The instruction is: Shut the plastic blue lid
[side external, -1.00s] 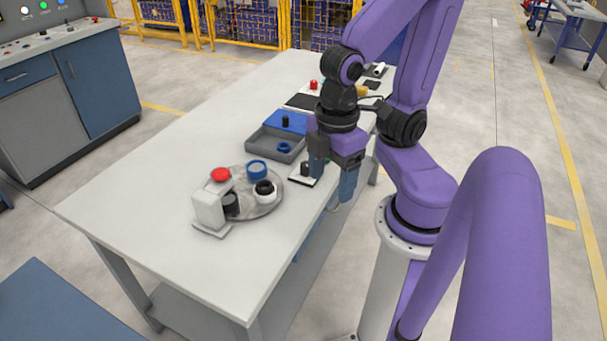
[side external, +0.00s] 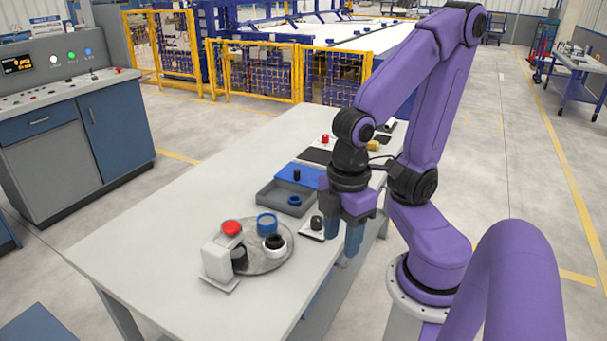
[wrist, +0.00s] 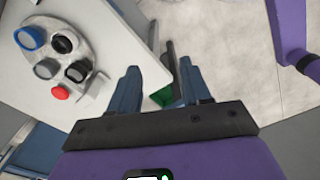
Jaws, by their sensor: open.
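The blue lid (side external: 300,174), with a black knob (side external: 296,175), lies over the far part of a grey box (side external: 270,199) in the side external view. The near part of the box is open and a blue ring (side external: 294,201) shows inside. My gripper (side external: 342,240) is open, with its blue-grey fingers pointing down, to the right of the box near the table's right edge. In the wrist view my gripper (wrist: 158,68) has nothing between its fingers. The lid and box do not show in the wrist view.
A round grey plate (side external: 266,262) carries a blue ring (side external: 267,223) and black and white pieces. A small base with a black peg (side external: 317,222) is close to my fingers. The table's left side is clear.

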